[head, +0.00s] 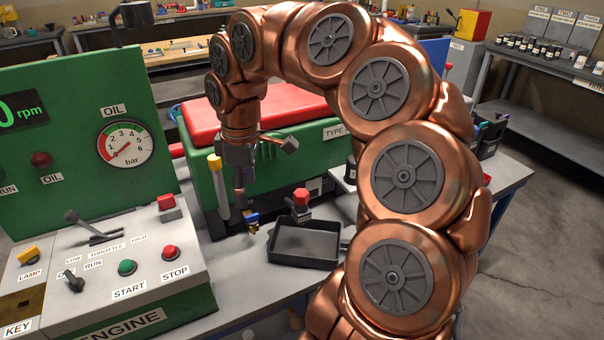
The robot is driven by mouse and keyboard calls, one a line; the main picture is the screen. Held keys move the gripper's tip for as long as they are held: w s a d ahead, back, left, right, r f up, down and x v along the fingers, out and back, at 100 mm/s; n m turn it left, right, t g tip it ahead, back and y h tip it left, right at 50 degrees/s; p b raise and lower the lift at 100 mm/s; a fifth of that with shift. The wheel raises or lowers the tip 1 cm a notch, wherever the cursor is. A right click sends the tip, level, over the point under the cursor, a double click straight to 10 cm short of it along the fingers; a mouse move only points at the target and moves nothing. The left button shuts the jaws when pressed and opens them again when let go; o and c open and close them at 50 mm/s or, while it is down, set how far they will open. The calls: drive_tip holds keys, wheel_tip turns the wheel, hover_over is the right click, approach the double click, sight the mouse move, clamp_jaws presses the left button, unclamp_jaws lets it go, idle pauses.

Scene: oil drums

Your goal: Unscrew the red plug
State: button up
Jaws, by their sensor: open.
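The red plug (301,196) is a small red knob on a dark fitting, low on the front of the green engine block. It sits just above the back edge of a black drain tray. My copper arm arches over the engine and its grey gripper (240,190) points down, to the left of the plug and apart from it. The gripper is open with nothing seen in it. Its fingers overlap in this view, so the gap between them is hard to see.
The black tray (303,243) lies on the bench below the plug. A brass tap with a blue part (252,219) and a yellow-topped tube (219,185) stand close to my gripper. The control console (115,262) fills the left; a red cover (285,107) tops the engine.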

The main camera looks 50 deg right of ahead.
drive_tip(key=w+d+f, duration=0.2)
drive_tip(key=d+f, duration=0.1)
drive_tip(key=d, duration=0.6)
drive_tip(key=b, duration=0.1)
hover_over(301, 192)
wheel_tip(301, 192, down, 3)
drive_tip(key=shift+s+a+r+g, duration=0.1)
drive_tip(key=shift+a+g, duration=0.05)
drive_tip(key=shift+g, duration=0.15)
drive_tip(key=shift+d+f, duration=0.2)
drive_tip(key=shift+f, duration=0.05)
drive_tip(key=shift+f+p, duration=0.4)
drive_tip(key=shift+f, duration=3.4)
drive_tip(key=c, duration=1.3)
drive_tip(key=n+p, duration=0.2)
drive_tip(key=shift+r+n, duration=0.25)
drive_tip(key=shift+n, duration=0.05)
drive_tip(key=n+p, duration=0.2)
drive_tip(key=n, duration=0.1)
drive_tip(key=shift+a, duration=0.1)
drive_tip(key=shift+f+n, duration=0.2)
drive_tip(key=shift+n, duration=0.3)
